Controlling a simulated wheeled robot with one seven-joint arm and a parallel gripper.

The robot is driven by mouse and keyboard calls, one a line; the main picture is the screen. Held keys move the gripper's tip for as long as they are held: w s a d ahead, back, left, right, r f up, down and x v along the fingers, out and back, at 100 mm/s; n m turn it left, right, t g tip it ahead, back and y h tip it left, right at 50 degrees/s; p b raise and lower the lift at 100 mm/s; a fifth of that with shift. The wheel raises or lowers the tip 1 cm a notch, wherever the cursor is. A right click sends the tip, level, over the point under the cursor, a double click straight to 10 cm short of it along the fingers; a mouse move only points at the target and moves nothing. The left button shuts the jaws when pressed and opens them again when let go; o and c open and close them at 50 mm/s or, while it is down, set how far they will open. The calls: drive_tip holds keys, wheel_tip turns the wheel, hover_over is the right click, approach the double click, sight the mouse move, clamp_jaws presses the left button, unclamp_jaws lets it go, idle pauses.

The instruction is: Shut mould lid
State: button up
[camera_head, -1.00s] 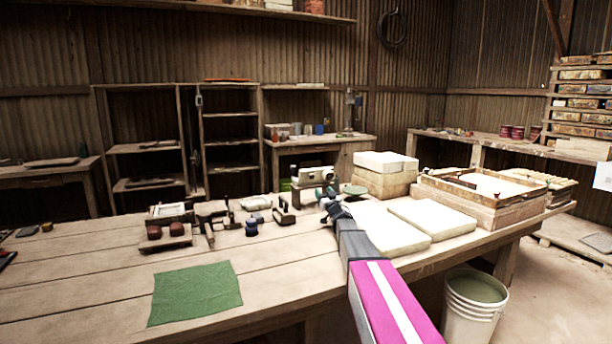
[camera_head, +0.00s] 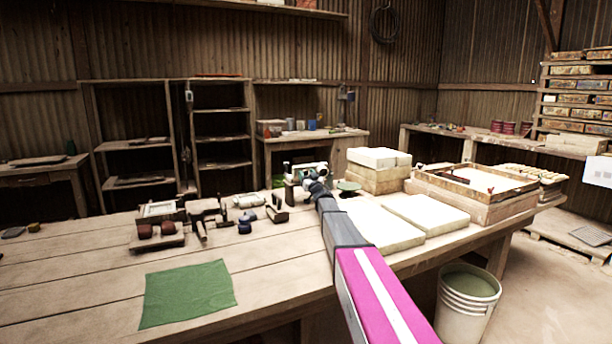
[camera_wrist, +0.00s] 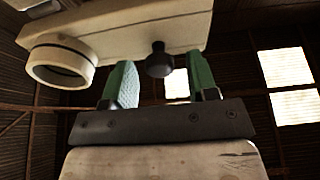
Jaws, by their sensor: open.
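A cream block with a round ring at its left end, seemingly the mould lid (camera_wrist: 125,32), fills the top of the wrist view. A black knob (camera_wrist: 160,60) sticks out of its near side. My gripper (camera_wrist: 160,84) is open. Its two green fingers stand on either side of the knob, just below it, and I see no clear grip on it. In the head view my gripper (camera_head: 313,181) is at the small cream-and-dark press (camera_head: 308,168) at the back of the bench and partly covers it. The mould's inside is hidden, and I cannot tell the lid's angle.
Pale slabs (camera_head: 427,215) lie right of my arm, with stacked blocks (camera_head: 378,158) and a framed tray (camera_head: 475,180) beyond. Small tools and a wooden stand (camera_head: 160,239) are to the left. A green cloth (camera_head: 187,293) lies on clear bench at front left.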

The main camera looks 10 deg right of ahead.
drive_tip(key=shift+w+a+r, duration=0.1)
drive_tip(key=shift+w+r, duration=0.1)
drive_tip(key=shift+w, duration=0.2)
clamp_jaws()
